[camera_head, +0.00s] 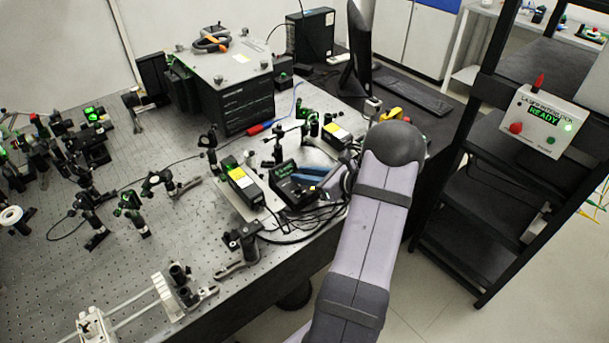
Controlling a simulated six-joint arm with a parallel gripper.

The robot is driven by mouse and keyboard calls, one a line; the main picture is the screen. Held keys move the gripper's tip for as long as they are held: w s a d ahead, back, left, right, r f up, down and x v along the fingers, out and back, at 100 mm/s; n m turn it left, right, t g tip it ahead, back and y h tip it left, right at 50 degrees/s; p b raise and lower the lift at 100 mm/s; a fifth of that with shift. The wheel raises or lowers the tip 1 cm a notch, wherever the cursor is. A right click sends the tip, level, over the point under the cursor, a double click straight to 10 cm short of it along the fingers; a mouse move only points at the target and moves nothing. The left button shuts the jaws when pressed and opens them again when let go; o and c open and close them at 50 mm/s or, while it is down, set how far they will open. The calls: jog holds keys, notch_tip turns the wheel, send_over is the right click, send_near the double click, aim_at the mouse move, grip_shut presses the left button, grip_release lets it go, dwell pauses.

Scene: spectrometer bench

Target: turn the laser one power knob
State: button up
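No label for laser one is readable. A black box with a yellow label (241,181), likely a laser, stands on a plate on the optical bench (130,275). A similar yellow-labelled box (337,136) stands farther back. Between them, a dark control unit (294,184) shows a small green display; a power knob on it is too small to make out. My arm rises from the bottom and its large rounded joint covers the area just right of the control unit.
Cables (290,238) loop around the control unit. Posts and optics crowd the bench at left. A large black box (233,90) and a monitor (357,55) stand behind. At right, a black rack (470,215) carries an interlock panel (543,122) reading READY. Floor is clear between.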

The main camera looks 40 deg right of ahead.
jog(key=shift+s, duration=0.1)
jog(key=b+v, duration=0.2)
jog(key=v, duration=0.5)
dwell(0.4)
jog(key=shift+r, duration=0.15)
